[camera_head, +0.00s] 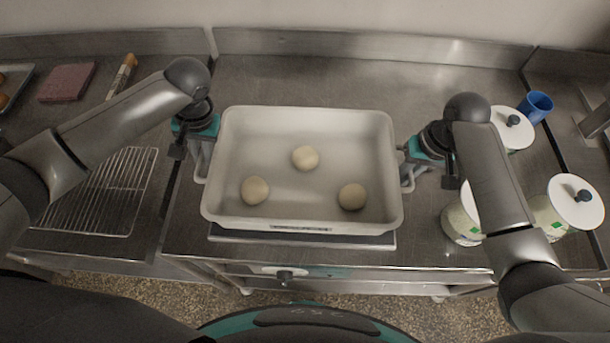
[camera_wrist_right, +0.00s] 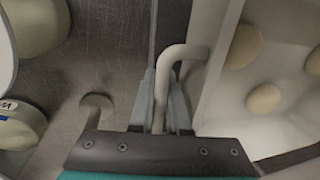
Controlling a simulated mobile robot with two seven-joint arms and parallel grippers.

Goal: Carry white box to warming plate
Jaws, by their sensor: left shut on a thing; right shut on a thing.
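The white box (camera_head: 300,122) is an open tray with three round dough balls (camera_head: 305,158) inside. It sits over a flat metal plate (camera_head: 300,238), whose front edge shows below the box; I take this as the warming plate. I cannot tell whether the box touches it. My left gripper (camera_head: 200,160) is shut on the handle at the box's left side. My right gripper (camera_head: 408,172) is shut on the handle at its right side. In the right wrist view, the fingers (camera_wrist_right: 165,100) close around the white handle (camera_wrist_right: 185,52) beside the box wall (camera_wrist_right: 215,65).
White-lidded jars (camera_head: 576,201) and a blue cup (camera_head: 536,106) stand at the right. The counter behind the box is clear.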

